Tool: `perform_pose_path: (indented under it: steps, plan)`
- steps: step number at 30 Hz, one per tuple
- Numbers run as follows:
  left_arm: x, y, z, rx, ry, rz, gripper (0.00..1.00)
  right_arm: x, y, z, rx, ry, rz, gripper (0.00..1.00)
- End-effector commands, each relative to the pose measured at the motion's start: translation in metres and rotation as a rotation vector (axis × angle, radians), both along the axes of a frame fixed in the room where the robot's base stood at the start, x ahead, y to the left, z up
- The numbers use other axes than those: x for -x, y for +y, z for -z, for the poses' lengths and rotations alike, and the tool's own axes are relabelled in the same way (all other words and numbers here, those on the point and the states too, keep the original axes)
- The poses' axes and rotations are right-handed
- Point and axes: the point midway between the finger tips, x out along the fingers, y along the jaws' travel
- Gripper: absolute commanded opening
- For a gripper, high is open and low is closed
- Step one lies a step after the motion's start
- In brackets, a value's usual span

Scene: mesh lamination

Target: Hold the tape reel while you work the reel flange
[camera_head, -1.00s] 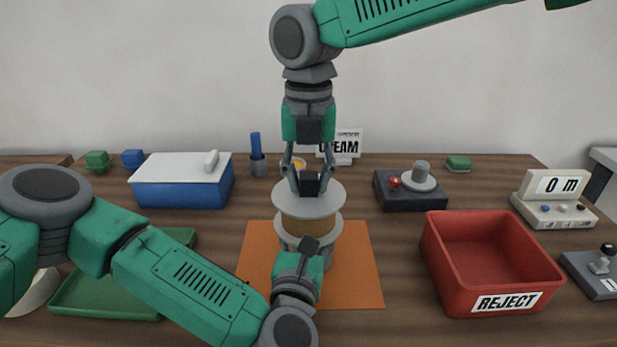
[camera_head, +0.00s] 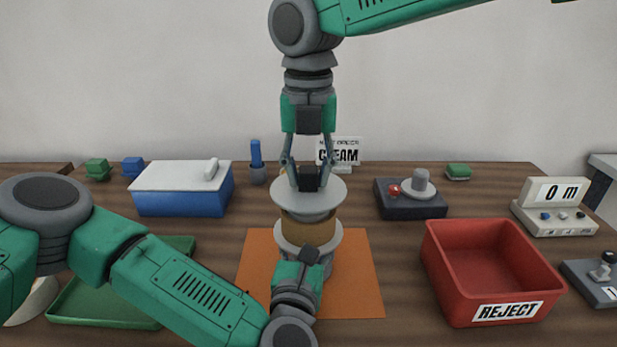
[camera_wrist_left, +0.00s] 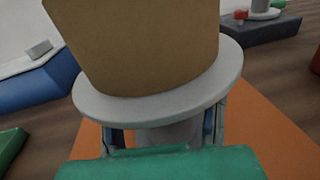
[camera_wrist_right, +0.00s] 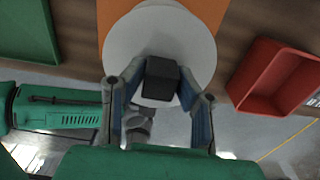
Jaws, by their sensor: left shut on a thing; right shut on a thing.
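The tape reel (camera_head: 309,227) has a brown core between two grey round flanges and stands upright over the orange mat (camera_head: 358,280). The upper flange is the reel flange (camera_head: 328,195), with a black block on top. My right gripper (camera_head: 308,172) comes from above, its fingers shut on this block, as the right wrist view (camera_wrist_right: 160,85) also shows. My left gripper (camera_wrist_left: 168,135) is shut on the grey stem under the lower flange (camera_wrist_left: 110,105). In the head view its fingers are mostly hidden. Whether the stem touches the mat cannot be told.
A red REJECT bin (camera_head: 490,270) stands at right, a green tray (camera_head: 105,305) at left under my left arm. Behind are a blue box with a white lid (camera_head: 182,190), a dark device with a red button (camera_head: 410,200) and a display reading 0 m (camera_head: 555,207).

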Motion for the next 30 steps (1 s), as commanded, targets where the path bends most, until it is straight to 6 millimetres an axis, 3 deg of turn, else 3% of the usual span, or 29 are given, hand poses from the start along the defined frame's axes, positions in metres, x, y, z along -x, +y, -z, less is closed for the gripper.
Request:
perform_pose_path:
  steps: [8, 22, 30]
  plan:
    - [-0.001, 0.001, 0.0, -0.001, 0.0, -0.002, 0.0, 0.0, 0.0, -0.008, 0.0, -0.001, 0.0, 0.0]
    - [-0.001, 0.001, 0.0, -0.001, 0.0, -0.002, 0.0, 0.0, 0.0, -0.044, -0.001, -0.002, 0.0, 0.0]
    - [-0.001, 0.001, 0.0, 0.0, 0.0, -0.002, 0.0, 0.0, 0.0, -0.05, 0.0, 0.0, 0.0, 0.0]
